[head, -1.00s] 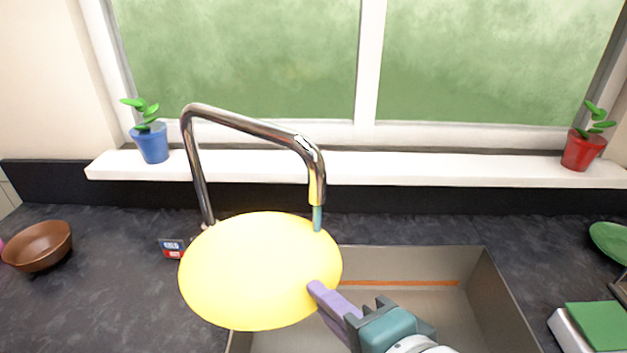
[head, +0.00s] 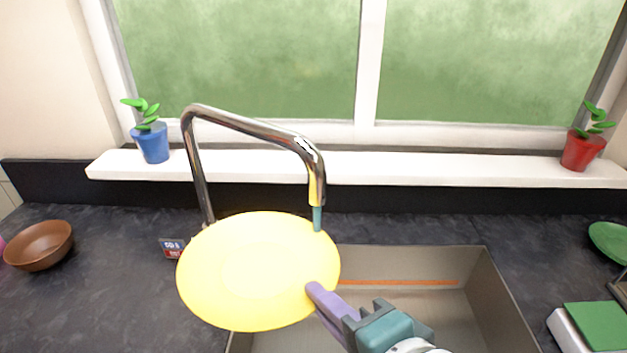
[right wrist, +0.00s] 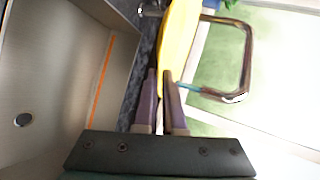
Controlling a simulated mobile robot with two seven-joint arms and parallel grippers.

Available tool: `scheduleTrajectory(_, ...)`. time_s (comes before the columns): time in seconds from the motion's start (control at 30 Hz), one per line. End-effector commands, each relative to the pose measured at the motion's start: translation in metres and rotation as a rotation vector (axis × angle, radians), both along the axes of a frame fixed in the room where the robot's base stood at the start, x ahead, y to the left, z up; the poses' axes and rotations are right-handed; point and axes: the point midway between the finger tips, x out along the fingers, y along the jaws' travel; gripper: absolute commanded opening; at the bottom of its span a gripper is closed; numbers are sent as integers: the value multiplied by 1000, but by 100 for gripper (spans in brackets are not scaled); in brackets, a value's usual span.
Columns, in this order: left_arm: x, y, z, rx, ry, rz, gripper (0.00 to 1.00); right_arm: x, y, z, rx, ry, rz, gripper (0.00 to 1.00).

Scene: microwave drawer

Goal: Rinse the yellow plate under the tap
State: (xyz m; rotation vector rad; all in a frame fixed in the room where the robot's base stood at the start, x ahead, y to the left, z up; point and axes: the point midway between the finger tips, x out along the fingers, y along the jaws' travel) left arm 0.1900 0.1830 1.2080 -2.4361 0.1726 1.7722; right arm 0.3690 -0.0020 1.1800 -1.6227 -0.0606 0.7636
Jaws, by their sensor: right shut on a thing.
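The yellow plate (head: 255,270) is held tilted above the left part of the sink, its broad face toward the head camera. My right gripper (head: 318,292) is shut on the plate's right rim. In the right wrist view the plate (right wrist: 180,40) is seen edge-on between the purple fingers (right wrist: 160,85). The chrome tap (head: 250,122) arches over the plate, and a short blue-green stream (head: 317,218) runs from its spout down to the plate's upper right edge. My left gripper is not in view.
The grey sink (head: 490,290) has free room right of the plate. A green plate (head: 610,240) and a green-topped sponge or block (head: 595,325) are at right. Potted plants stand on the sill (head: 450,170).

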Motion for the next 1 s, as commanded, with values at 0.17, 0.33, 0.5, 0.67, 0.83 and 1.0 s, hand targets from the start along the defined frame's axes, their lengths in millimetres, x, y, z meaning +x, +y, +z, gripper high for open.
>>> scheduleTrajectory(0.17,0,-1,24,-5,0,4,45,-12,11,19,3,2,0,0)
scheduleTrajectory(0.33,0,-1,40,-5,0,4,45,-23,21,30,3,3,0,0)
scheduleTrajectory(0.5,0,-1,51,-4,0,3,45,-32,29,38,2,1,0,0)
scheduleTrajectory(0.67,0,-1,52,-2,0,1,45,-34,31,38,1,-1,0,0)
scheduleTrajectory(0.83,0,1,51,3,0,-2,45,-34,31,38,1,-1,0,0)
scheduleTrajectory(1.0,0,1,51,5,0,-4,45,-34,31,38,1,-1,0,0)
